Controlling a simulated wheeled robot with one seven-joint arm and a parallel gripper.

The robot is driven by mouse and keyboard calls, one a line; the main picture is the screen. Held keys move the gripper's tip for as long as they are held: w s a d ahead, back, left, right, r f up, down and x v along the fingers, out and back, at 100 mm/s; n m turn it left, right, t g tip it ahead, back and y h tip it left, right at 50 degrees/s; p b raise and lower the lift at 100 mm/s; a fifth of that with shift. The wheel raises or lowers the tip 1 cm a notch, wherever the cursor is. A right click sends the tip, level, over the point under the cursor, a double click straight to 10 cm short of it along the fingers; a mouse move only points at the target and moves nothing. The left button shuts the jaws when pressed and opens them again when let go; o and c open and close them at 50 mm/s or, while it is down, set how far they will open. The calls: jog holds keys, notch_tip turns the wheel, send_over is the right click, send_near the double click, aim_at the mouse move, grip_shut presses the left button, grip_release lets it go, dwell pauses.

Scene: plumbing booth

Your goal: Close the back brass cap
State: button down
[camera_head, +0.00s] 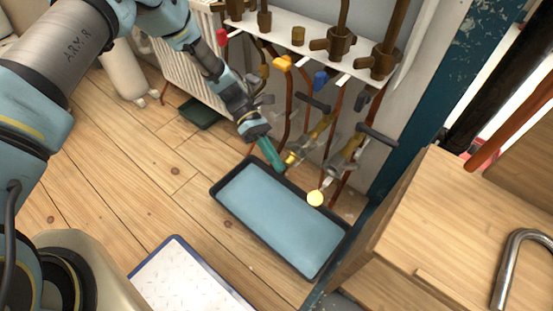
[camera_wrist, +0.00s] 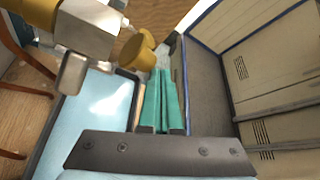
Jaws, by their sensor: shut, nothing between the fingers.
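In the head view, the back brass cap (camera_head: 291,158) is at the lower end of the farther valve pipe, above the tray's far edge. In the wrist view, my fingertips (camera_wrist: 161,74) are close beside a brass cap (camera_wrist: 138,53). I cannot tell whether they touch it, or how far the back cap is shut.
A blue-lined black tray (camera_head: 280,217) lies on the wooden floor under the valves. Copper pipes and valves with levers (camera_head: 376,135) crowd the wall to the right. A wooden cabinet (camera_head: 460,220) stands at the right. A white radiator (camera_head: 185,62) is behind my arm.

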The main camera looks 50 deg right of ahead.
jog(key=w+d, duration=0.1)
jog(key=w, duration=0.8)
jog(key=s+a+f+n+g+h+b, duration=0.1)
jog(key=a+f+n+g+h+b, duration=0.2)
jog(key=a+n+h+b, duration=1.4)
jog(key=s+d+r+n+b, duration=0.1)
jog(key=s+d, duration=0.3)
jog(key=d, duration=0.3)
jog(key=s+d+r+n+y+b, duration=0.1)
jog(key=s+d+n, duration=0.1)
jog(key=s+d, duration=0.2)
jog(key=d, duration=0.3)
jog(key=shift+s+d+y, duration=0.15)
jog(key=shift+d+y, duration=0.1)
jog(key=shift+y, duration=0.05)
jog(key=shift+r, duration=0.1)
